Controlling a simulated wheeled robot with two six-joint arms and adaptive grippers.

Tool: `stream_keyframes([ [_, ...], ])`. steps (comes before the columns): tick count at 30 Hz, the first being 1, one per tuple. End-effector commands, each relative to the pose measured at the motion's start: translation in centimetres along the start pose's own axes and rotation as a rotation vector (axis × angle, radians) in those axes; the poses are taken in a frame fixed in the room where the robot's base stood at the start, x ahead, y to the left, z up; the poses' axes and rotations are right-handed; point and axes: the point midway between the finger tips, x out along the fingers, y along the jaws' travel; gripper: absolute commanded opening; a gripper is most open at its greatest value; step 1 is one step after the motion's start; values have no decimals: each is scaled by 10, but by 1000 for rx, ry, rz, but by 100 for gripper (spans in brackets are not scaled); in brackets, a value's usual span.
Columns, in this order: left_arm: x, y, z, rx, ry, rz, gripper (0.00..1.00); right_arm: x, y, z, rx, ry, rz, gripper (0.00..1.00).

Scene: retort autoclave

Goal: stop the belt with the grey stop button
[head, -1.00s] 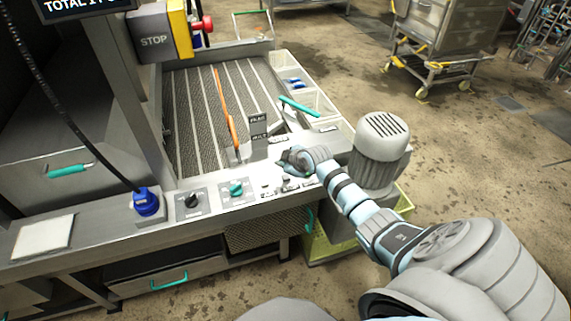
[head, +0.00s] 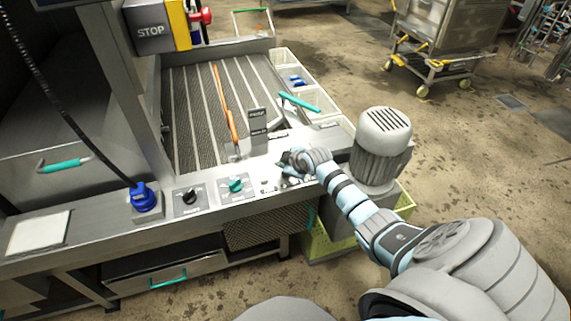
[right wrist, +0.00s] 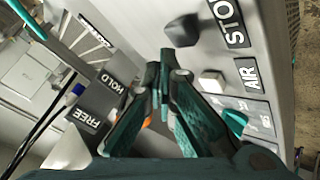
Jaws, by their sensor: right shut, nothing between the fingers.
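In the right wrist view a dark grey button (right wrist: 182,30) stands on the panel beside a label reading STO, cut off at the frame edge. My right gripper (right wrist: 170,58) has its teal fingers shut and empty, with the tips close to the dark button in the picture; I cannot tell whether they touch. In the head view the right gripper (head: 288,164) hangs over the right part of the control panel (head: 238,203) and hides some of its buttons. The belt (head: 190,110) lies behind the panel. My left gripper is not in view.
A pale button (right wrist: 211,82) labelled AIR sits close to the fingers. A teal knob (head: 236,185) and a black knob (head: 189,199) are further left. A grey motor (head: 382,145) stands right of my gripper. A large box marked STOP (head: 150,29) hangs at upper left.

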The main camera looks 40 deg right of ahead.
Motion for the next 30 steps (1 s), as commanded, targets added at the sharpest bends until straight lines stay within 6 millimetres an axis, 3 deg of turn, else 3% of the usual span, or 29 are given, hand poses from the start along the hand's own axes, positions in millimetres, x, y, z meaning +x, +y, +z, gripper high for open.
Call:
stream_keyframes([
  [30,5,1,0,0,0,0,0,6,-5,4,0,0,0,0],
])
